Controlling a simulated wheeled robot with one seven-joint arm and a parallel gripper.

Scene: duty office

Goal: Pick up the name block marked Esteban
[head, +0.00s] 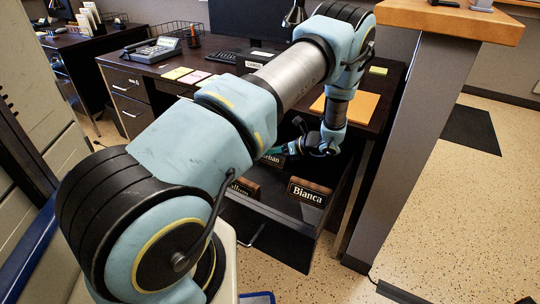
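A dark brown name block (277,160) lies in the open desk drawer (290,235), towards its back. Only the end of its lettering shows, reading like "ban", which fits Esteban; my arm hides the rest. My gripper (283,151) is in or just over the drawer, close to this block, with a teal part beside the block's top edge. I cannot tell whether it touches the block, and its fingers are too small and dark to read.
A name block marked Bianca (309,193) stands at the drawer's front right. Another block (243,188), partly hidden by my arm, stands to its left. The desk (130,66) holds a phone (154,50), sticky notes and an orange folder (350,108). A grey partition (405,130) stands close on the right.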

